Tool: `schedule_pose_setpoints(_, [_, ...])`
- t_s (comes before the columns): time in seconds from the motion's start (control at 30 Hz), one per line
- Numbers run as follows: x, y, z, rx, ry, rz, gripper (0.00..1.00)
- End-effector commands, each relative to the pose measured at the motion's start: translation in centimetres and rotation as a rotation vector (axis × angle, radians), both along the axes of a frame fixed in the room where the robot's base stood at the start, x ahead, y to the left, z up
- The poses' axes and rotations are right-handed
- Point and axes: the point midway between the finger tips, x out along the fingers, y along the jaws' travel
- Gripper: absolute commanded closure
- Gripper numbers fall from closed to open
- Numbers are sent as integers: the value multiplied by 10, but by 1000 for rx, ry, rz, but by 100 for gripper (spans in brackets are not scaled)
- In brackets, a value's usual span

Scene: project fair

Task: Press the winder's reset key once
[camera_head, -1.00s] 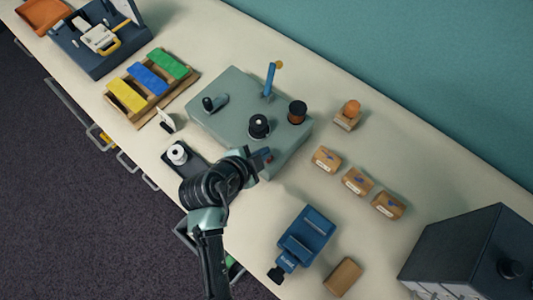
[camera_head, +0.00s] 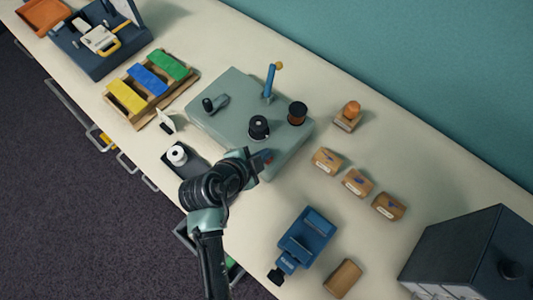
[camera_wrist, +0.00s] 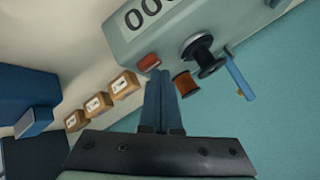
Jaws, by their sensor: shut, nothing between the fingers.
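The winder (camera_head: 225,115) is a grey-green box on the counter, with a crank, a blue lever, a dark knob and a copper-brown spool on top. In the wrist view its front face (camera_wrist: 125,40) carries large counter digits and a red key (camera_wrist: 149,62). My gripper (camera_wrist: 161,74) is shut and empty, its blue fingertips just beside the red key in that picture. I cannot tell whether they touch it. In the head view my gripper (camera_head: 265,156) is at the winder's near right side and mostly hides the key.
Several labelled wooden blocks (camera_head: 357,182) and an orange-topped stamp (camera_head: 348,116) stand to the right. A blue device (camera_head: 306,238) sits nearer, beside a dark cabinet (camera_head: 465,250). A dark base with a white spool (camera_head: 178,155) is left of my arm.

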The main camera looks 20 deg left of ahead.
Motion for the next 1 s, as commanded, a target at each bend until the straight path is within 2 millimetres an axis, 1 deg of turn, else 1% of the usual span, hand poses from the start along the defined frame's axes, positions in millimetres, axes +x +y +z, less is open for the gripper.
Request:
schedule_pose_setpoints(0.03, [0, 0, 5, 0, 0, 0, 100])
schedule_pose_setpoints(0.17, [0, 0, 11, 0, 0, 0, 100])
schedule_pose_setpoints(0.57, [0, 0, 14, 0, -1, 1, 100])
schedule_pose_setpoints(0.67, [0, 0, 21, 0, -2, 1, 100])
schedule_pose_setpoints(1.0, [0, 0, 56, 1, -1, 0, 100])
